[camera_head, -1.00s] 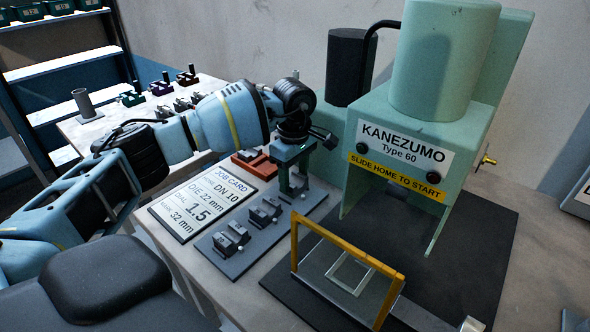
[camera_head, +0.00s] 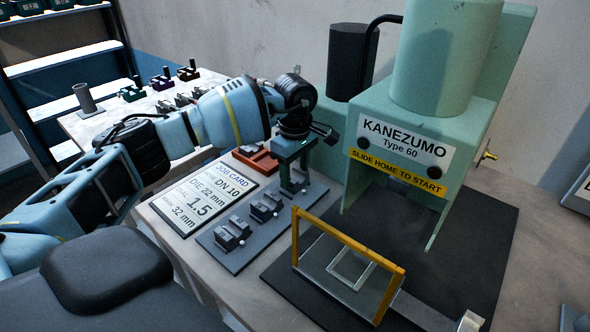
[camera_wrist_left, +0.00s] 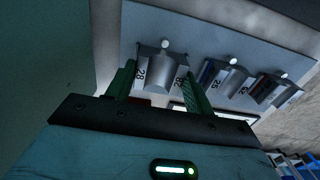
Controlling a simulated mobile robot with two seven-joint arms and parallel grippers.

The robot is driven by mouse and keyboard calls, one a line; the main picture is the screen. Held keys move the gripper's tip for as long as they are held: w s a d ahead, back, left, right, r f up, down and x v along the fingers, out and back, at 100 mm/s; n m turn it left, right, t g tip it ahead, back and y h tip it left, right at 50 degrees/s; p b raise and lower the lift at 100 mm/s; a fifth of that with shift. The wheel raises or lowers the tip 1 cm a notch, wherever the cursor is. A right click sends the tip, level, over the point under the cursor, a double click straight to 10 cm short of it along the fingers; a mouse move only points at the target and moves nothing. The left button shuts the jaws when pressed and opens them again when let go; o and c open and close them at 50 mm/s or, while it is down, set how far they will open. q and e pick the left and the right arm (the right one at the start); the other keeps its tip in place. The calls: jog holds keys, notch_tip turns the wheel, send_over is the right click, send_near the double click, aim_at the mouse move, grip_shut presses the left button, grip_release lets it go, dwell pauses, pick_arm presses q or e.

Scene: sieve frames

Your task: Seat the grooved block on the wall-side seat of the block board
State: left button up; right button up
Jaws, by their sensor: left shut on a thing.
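The block board (camera_head: 226,257) is a blue-grey plate with several grooved grey blocks in a row along it. My left gripper (camera_head: 294,178) points down at its far, wall-side end. It is shut on a grooved block (camera_wrist_left: 162,70) marked 28, with one green finger on each side in the left wrist view. The block is at or just above the board (camera_wrist_left: 200,40) there, near a white-topped pin. I cannot tell whether it sits fully down. Two other grooved blocks, the middle one (camera_wrist_left: 222,78) and the outer one (camera_wrist_left: 273,90), stand on the board. My right gripper is not in view.
The green press (camera_head: 440,120) stands close to the right of my left gripper. A yellow guard frame (camera_head: 350,240) is in front of it. An orange-red tray (camera_head: 256,158) lies behind the board, and a job card (camera_head: 203,198) lies to its left.

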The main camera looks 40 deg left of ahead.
pick_arm(q)
jog(key=shift+f, duration=0.55)
dwell(0.5)
jog(key=o, duration=1.3)
jog(key=shift+o, duration=0.7)
jog(key=shift+r, duration=3.95)
